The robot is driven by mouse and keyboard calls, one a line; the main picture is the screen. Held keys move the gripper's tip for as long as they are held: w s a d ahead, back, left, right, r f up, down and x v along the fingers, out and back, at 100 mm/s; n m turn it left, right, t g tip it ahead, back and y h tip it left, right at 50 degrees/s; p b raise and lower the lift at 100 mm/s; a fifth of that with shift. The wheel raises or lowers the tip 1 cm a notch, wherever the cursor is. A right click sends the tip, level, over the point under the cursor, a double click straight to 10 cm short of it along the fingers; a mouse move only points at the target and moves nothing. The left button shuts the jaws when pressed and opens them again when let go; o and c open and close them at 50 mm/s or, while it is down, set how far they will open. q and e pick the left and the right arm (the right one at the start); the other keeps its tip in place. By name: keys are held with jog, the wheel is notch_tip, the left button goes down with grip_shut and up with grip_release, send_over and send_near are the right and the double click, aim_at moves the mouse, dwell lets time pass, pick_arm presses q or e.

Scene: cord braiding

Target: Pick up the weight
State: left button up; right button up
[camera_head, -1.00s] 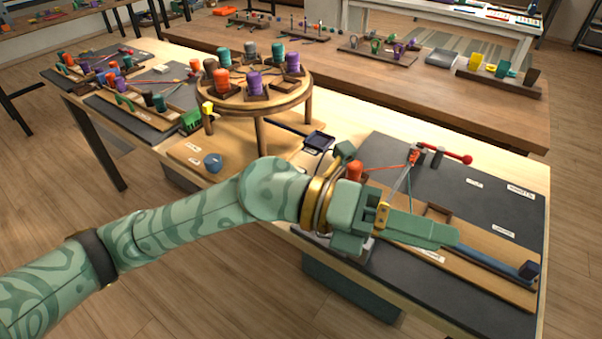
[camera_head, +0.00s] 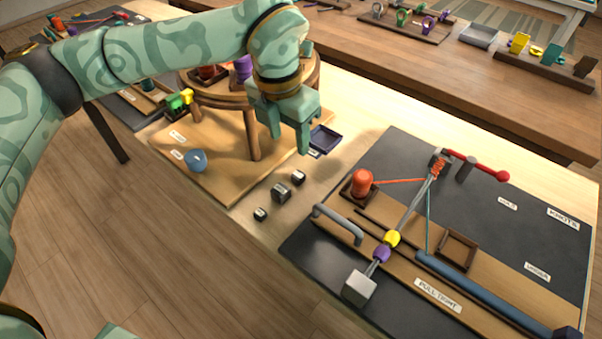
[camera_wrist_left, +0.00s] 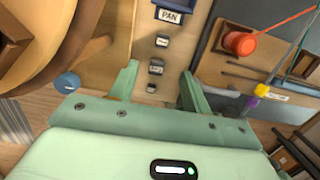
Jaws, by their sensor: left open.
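Three small dark metal weights stand in a row on the pale table: a near one (camera_head: 260,214), a middle one (camera_head: 281,193) and a far one (camera_head: 298,177). The left wrist view shows the far one (camera_wrist_left: 162,41), the middle one (camera_wrist_left: 156,67) and the near one (camera_wrist_left: 151,88). My left gripper (camera_head: 290,142) is open and empty, pointing down above the table beyond the row in the head view. In the left wrist view the weights show between and ahead of its fingers. My right gripper is not in view.
A round wooden stand (camera_head: 252,135) with spools is close to my left arm. A dark blue tray (camera_head: 325,138) labelled PAN lies near the weights. A blue ball-like item (camera_head: 196,161) sits on the wooden board. The grey braiding board (camera_head: 400,150) carries cords and a silver block (camera_head: 360,287).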

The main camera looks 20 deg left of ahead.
pick_arm(q)
jog(key=b, duration=0.2)
send_over(298, 174)
jog(key=s, duration=0.1)
jog(key=f, duration=0.6)
jog(key=shift+a+f, duration=0.3)
jog(key=shift+f, duration=0.1)
jog(key=f+b, duration=0.2)
jog(key=f, duration=0.3)
jog(key=shift+w+d+b, duration=0.25)
jog(key=shift+w+b, duration=0.15)
jog(key=shift+r, duration=0.15)
jog(key=shift+c, duration=0.3)
grip_shut()
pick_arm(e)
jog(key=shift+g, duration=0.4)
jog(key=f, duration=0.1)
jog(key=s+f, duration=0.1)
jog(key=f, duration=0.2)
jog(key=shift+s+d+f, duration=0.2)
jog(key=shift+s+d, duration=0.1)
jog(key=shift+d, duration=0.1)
